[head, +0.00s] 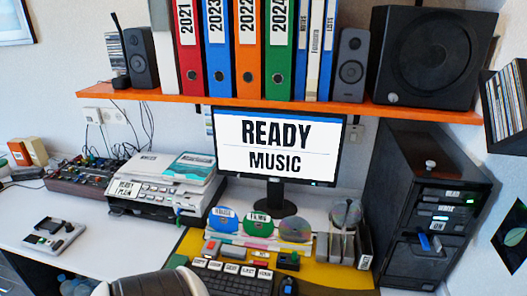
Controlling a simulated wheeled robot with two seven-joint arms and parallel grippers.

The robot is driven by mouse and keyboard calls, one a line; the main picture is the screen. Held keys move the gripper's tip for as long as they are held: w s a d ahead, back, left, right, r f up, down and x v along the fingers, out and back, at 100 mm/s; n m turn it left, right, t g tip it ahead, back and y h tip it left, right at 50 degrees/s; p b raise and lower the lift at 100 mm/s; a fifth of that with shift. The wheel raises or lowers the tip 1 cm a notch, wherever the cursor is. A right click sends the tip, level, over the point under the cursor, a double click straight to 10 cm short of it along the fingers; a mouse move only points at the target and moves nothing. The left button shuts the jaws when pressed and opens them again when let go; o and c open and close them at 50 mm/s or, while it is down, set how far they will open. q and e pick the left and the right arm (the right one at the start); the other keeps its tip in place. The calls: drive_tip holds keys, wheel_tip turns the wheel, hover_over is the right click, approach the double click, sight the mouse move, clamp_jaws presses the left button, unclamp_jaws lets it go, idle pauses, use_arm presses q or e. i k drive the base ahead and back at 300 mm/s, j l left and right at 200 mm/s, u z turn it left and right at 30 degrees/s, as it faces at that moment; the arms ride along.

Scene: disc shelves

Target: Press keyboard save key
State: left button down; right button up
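A black keyboard (232,285) lies on a yellow mat (335,275) on the desk, at the bottom middle of the head view. Its back row has several larger labelled keys; the labels are too small to tell surely which is the save key. The keyboard's front part is cut off by the lower picture edge. A monitor (277,147) behind it reads "READY" and "MUSIC". Neither of my grippers is in view.
Discs in a rack (262,228) stand behind the keyboard. A dark mouse (288,286) lies to its right. A printer (160,190) stands to the left, a black computer tower (415,200) to the right. An orange shelf (290,105) with binders and speakers hangs above. The left desk has bare room.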

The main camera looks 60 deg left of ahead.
sight(233, 269)
drive_tip(key=u, duration=1.8)
